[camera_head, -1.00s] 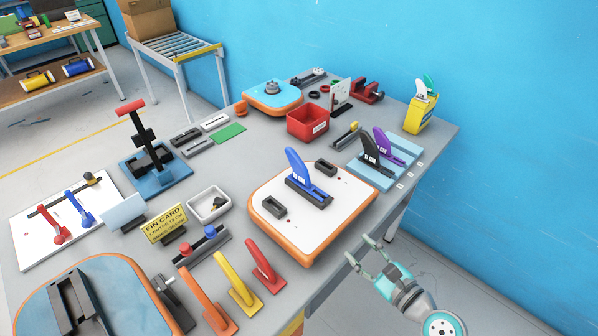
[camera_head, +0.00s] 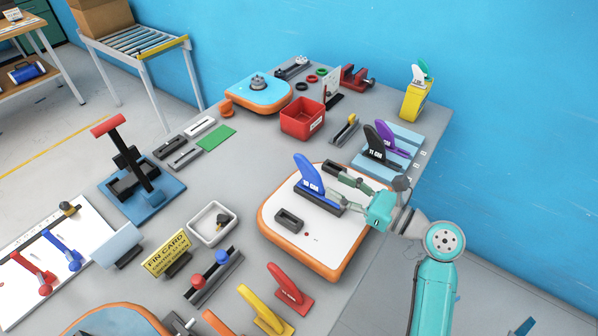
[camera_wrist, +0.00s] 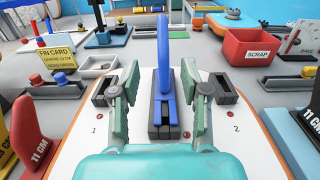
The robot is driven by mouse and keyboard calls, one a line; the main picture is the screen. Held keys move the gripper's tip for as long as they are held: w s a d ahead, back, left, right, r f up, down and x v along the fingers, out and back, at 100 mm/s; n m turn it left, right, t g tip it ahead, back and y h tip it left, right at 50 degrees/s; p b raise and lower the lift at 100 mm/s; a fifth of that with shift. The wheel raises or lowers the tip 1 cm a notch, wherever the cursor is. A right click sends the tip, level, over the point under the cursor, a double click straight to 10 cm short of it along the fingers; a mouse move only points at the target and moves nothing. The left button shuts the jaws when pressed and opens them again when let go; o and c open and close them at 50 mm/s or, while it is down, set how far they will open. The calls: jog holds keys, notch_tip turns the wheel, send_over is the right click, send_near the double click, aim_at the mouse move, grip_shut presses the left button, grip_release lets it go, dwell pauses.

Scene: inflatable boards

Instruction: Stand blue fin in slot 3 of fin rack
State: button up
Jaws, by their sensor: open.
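The blue fin (camera_head: 308,174) stands upright in the dark center box of a white board with an orange edge (camera_head: 330,258). In the wrist view the fin (camera_wrist: 163,65) rises from its box (camera_wrist: 164,118), between my two fingers. My gripper (camera_head: 340,178) is open, with a finger on each side of the fin; the wrist view shows gaps between the fingers (camera_wrist: 162,88) and the fin. The fin rack (camera_head: 411,137) is the light blue block at the table's right edge. A black fin (camera_head: 377,142) and a purple fin (camera_head: 386,137) stand in it.
Small side boxes marked 1 (camera_wrist: 107,88) and 2 (camera_wrist: 222,86) flank the fin. A red scrap bin (camera_head: 301,120) and a yellow box (camera_head: 417,102) stand behind. Yellow (camera_head: 262,309) and red (camera_head: 289,289) fins stand in front. A fin card (camera_head: 166,254) is at left.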

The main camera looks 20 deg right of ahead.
aim_at(297, 162)
jog(key=x, duration=0.5)
jog(key=shift+w+a, duration=0.1)
jog(key=shift+d+r+x, duration=0.1)
jog(key=shift+x, duration=1.3)
jog(key=shift+d+r+x, duration=0.1)
jog(key=shift+x, duration=1.25)
jog(key=shift+w, duration=0.15)
grip_shut()
